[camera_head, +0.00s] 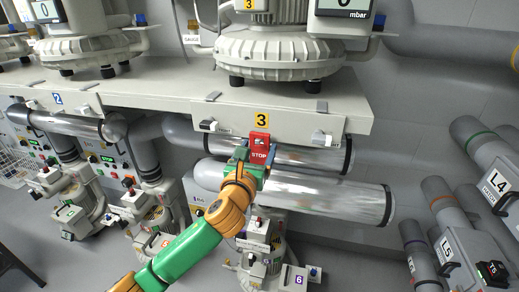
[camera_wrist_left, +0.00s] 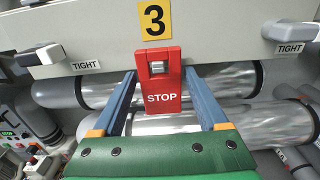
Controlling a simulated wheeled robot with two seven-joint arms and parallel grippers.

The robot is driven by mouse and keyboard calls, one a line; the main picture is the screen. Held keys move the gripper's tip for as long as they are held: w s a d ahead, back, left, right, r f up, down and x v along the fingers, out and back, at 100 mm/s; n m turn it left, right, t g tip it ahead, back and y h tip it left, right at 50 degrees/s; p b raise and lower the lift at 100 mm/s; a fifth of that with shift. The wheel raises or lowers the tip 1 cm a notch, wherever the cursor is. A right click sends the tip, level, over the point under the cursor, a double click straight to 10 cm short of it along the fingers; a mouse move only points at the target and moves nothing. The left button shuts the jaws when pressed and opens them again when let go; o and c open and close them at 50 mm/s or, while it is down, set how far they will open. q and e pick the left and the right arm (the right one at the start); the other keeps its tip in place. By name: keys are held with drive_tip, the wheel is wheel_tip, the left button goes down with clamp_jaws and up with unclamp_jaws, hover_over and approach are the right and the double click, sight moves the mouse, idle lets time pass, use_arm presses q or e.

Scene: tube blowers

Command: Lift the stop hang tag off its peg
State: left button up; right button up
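The red stop hang tag (camera_head: 260,146) hangs on the front face of the white shelf, under the yellow "3" label. In the left wrist view the tag (camera_wrist_left: 161,98) shows white "STOP" lettering, and a pale metal peg (camera_wrist_left: 158,67) shows in its upper opening. My left gripper (camera_head: 250,157) is just in front of the tag. In the wrist view its two blue-grey fingers (camera_wrist_left: 160,73) are spread, one on each side of the tag, with a narrow gap at both sides. My right gripper is not in view.
Shiny pipes (camera_head: 315,193) run just below and behind the tag. "TIGHT" labelled handles (camera_wrist_left: 290,35) stick out on both sides. The white shelf (camera_head: 190,95) carries heavy blowers above. Lower machines (camera_head: 150,215) and the pipes marked L4 (camera_head: 495,175) stand farther off at the sides.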

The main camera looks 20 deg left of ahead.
use_arm(q)
drive_tip(key=c, duration=0.9)
drive_tip(key=shift+c, duration=0.2)
drive_tip(key=shift+r, duration=0.1)
drive_tip(key=shift+s+r, duration=0.15)
drive_tip(key=shift+r, duration=0.05)
drive_tip(key=s+p, duration=0.7)
drive_tip(key=s, duration=1)
drive_tip(key=shift+s, duration=0.4)
drive_tip(key=shift+r, duration=0.15)
drive_tip(key=shift+r+p, duration=0.25)
drive_tip(key=shift+p, duration=0.35)
